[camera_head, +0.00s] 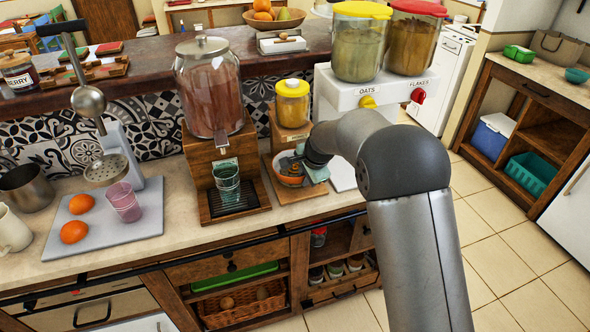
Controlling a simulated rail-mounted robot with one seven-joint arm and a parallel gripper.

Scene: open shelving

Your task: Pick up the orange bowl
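The orange bowl (291,181) sits on a small wooden stand on the counter, below the jar with the yellow lid. Only part of the bowl shows; my gripper (291,166) covers its upper side. My arm comes in from the lower right, and its dark wrist ends right at the bowl. The fingers are small and dark here, at or over the bowl's rim. I cannot tell whether they touch it or how far apart they are.
A drink dispenser (209,90) on a wooden stand, with a teal cup (227,182) under it, is close on the left. The white cereal dispenser (345,97) is close on the right. A grey board (105,235) with two oranges and a pink cup lies farther left.

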